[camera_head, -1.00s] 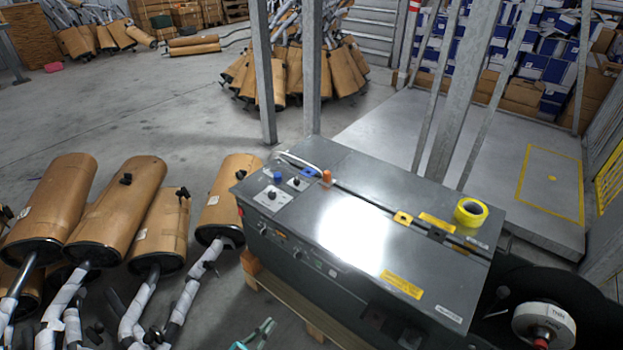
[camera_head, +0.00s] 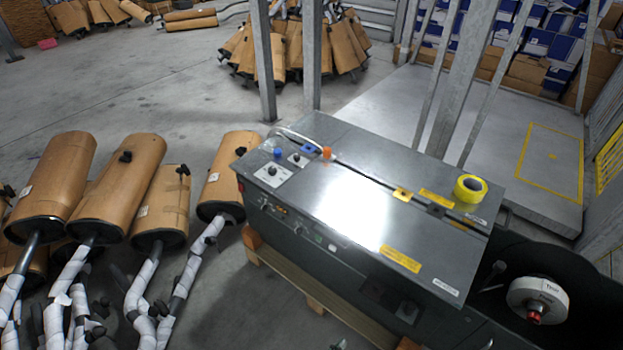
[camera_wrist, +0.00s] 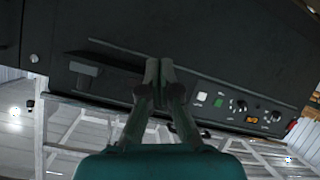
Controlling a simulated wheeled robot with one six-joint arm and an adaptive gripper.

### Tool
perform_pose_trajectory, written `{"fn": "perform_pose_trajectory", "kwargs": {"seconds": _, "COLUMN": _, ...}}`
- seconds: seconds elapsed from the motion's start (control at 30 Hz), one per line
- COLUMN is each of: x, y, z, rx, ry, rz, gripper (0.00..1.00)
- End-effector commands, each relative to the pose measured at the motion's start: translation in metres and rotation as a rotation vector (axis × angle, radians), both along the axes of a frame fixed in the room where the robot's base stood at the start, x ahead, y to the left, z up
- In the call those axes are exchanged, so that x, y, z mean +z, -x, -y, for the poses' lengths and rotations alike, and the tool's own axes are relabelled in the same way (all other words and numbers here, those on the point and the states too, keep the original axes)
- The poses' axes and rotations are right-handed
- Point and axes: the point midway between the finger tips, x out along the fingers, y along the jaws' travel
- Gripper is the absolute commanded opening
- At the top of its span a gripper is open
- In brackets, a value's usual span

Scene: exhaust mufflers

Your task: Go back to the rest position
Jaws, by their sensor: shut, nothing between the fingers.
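My gripper (camera_wrist: 158,75) shows in the wrist view with its two fingers together, shut and empty. Beyond the fingertips is the dark front panel of the strapping machine (camera_wrist: 100,25), with knobs and small buttons at the right. Whether the fingertips touch the panel cannot be told.
Several cardboard-wrapped mufflers (camera_head: 120,190) stand at the left, beside the machine. More mufflers (camera_head: 295,50) are heaped at the back. Metal posts (camera_head: 262,60) rise behind the machine. Open concrete floor (camera_head: 150,95) lies at the back left.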

Motion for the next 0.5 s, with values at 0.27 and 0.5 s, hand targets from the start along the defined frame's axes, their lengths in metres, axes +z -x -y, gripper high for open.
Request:
{"fn": "perform_pose_trajectory", "kwargs": {"seconds": 0.27, "x": -0.035, "y": 0.086, "z": 0.066, "rx": 0.124, "ry": -0.122, "rz": -0.232, "gripper": 0.0}}
{"fn": "perform_pose_trajectory", "kwargs": {"seconds": 0.5, "x": -0.022, "y": 0.16, "z": 0.089, "rx": 0.265, "ry": -0.246, "rz": -0.313, "gripper": 0.0}}
